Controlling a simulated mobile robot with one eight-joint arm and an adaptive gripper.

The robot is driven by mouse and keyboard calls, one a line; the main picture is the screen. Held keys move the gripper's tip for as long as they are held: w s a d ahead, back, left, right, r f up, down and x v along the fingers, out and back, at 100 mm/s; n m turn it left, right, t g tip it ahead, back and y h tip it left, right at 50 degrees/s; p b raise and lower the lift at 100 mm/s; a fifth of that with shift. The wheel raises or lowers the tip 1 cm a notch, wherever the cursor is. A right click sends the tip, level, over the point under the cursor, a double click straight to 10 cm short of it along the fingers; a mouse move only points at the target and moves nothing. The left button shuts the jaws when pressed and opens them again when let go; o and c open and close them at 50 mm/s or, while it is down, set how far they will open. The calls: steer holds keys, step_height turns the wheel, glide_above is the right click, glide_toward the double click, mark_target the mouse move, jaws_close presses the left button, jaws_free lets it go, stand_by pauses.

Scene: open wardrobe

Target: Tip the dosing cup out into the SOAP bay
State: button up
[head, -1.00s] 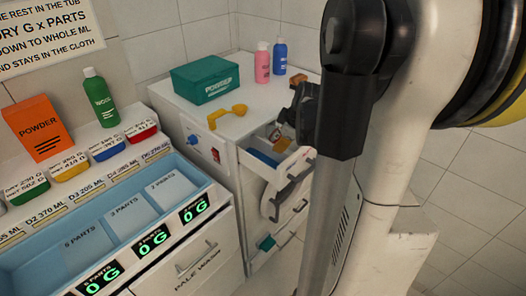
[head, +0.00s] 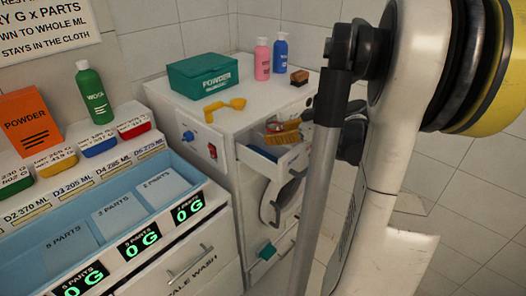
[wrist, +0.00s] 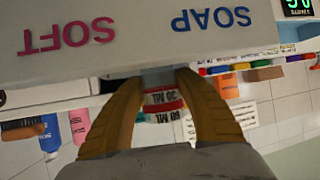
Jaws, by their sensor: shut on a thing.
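My gripper (head: 268,132) is over the open drawer (head: 292,160) of the white machine in the head view. In the wrist view its two yellow-brown fingers (wrist: 162,80) are shut on the dosing cup (wrist: 165,99), which has red bands and ML markings. The fingers hide the cup's sides; its tilt and contents cannot be told. A pale panel with a blue SOAP label (wrist: 212,18) and a pink SOFT label (wrist: 65,37), upside down, lies just beyond the fingertips. The bay interior is not clear; some blue (head: 262,152) shows inside the drawer.
On the machine top are a green powder box (head: 205,76), a yellow scoop (head: 223,107), pink (head: 262,62) and blue (head: 280,52) bottles, and a brush (head: 299,77). A blue divided tray (head: 112,222) with 0 G displays is at left. The round door (head: 283,200) is below the drawer.

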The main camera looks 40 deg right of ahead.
mark_target(275, 125)
steer(key=shift+r+p, duration=1.3)
steer(key=shift+r, duration=0.35)
steer(key=shift+f, duration=0.1)
